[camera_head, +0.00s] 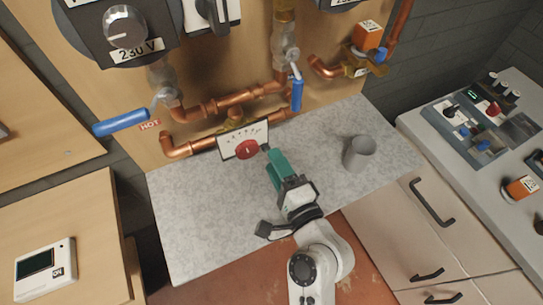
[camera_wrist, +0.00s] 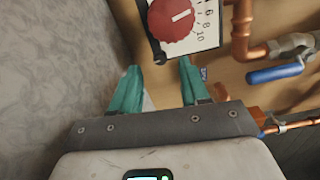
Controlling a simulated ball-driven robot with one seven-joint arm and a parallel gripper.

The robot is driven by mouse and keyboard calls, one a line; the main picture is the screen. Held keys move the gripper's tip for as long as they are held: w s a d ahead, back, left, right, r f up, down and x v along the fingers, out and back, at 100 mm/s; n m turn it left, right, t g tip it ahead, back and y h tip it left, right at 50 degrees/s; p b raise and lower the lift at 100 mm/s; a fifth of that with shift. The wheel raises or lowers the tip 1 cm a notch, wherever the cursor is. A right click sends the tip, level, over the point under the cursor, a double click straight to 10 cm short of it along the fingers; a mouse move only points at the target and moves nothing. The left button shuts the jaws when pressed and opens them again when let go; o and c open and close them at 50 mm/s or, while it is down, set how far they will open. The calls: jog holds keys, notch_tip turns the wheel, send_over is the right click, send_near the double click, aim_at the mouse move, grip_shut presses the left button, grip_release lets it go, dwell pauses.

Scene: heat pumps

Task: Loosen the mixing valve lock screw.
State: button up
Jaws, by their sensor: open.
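The mixing valve has a red knob (camera_head: 246,150) with a white mark, in front of a white scale plate (camera_head: 258,131) on the copper pipes. In the wrist view the red knob (camera_wrist: 172,20) and the numbered scale plate (camera_wrist: 208,22) are at the top. My gripper (camera_head: 268,152) has teal fingers, close to the knob's right side in the head view. In the wrist view my gripper (camera_wrist: 159,66) is open, with nothing visibly held.
A grey cup (camera_head: 359,153) stands on the speckled counter (camera_head: 200,215), right of my gripper. Blue-handled valves (camera_head: 122,122) (camera_head: 297,94) hang near the copper pipes (camera_head: 215,107). The counter's left part is clear. A control panel (camera_head: 480,120) lies on the right-hand bench.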

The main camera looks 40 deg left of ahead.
jog(key=b+v, duration=0.1)
jog(key=v, duration=0.6)
jog(key=shift+s+d, duration=0.15)
jog(key=shift+d, duration=0.15)
